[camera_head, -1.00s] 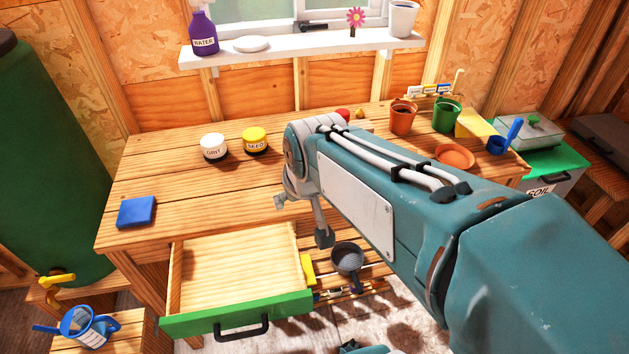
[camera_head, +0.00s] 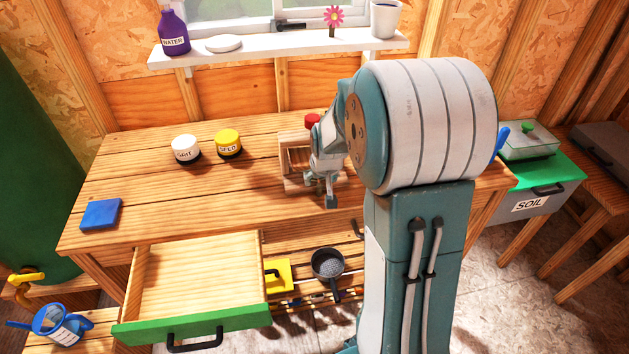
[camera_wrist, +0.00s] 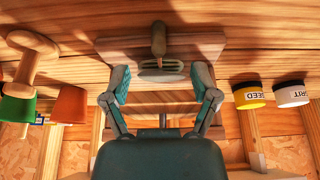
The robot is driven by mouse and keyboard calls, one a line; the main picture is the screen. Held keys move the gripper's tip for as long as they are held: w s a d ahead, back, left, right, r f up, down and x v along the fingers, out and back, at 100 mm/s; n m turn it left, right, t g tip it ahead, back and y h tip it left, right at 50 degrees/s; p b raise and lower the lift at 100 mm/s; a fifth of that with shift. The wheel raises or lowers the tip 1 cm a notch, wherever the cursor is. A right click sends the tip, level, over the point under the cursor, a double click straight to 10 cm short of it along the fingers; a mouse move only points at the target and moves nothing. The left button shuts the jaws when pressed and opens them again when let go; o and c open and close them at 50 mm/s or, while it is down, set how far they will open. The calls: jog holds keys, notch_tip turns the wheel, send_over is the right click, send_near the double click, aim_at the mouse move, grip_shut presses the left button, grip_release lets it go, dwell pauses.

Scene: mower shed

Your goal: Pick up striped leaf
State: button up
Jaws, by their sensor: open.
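In the wrist view, a small pale oval with stripes (camera_wrist: 162,70), which looks like the striped leaf, shows between my fingers with a brown rounded piece (camera_wrist: 158,38) against it. It is at a wooden stand (camera_wrist: 105,46) on the bench. My gripper (camera_wrist: 160,76) is open, with one teal-padded finger on each side of the oval; I see no contact. In the head view my gripper (camera_head: 322,190) is at the front of the wooden stand (camera_head: 291,140), and the striped piece cannot be made out there.
A white GRIT jar (camera_head: 186,150) and a yellow SEED jar (camera_head: 229,144) stand left of the stand. A blue block (camera_head: 101,214) lies at the bench's left. The green-fronted drawer (camera_head: 195,327) is pulled open below. The orange pot (camera_wrist: 70,104) and green pot (camera_wrist: 18,106) show in the wrist view.

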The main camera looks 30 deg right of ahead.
aim_at(320, 185)
jog(key=shift+w+d+f, duration=0.2)
jog(key=shift+d+f, duration=0.3)
jog(key=shift+f, duration=0.15)
jog(key=x, duration=0.4)
jog(key=shift+w+a+f, duration=0.15)
jog(key=shift+a+f, duration=0.05)
jog(key=shift+a, duration=0.1)
jog(key=shift+w+a+f, duration=0.1)
jog(key=shift+a+f, duration=0.05)
jog(key=shift+f, duration=0.05)
jog(key=c, duration=0.9)
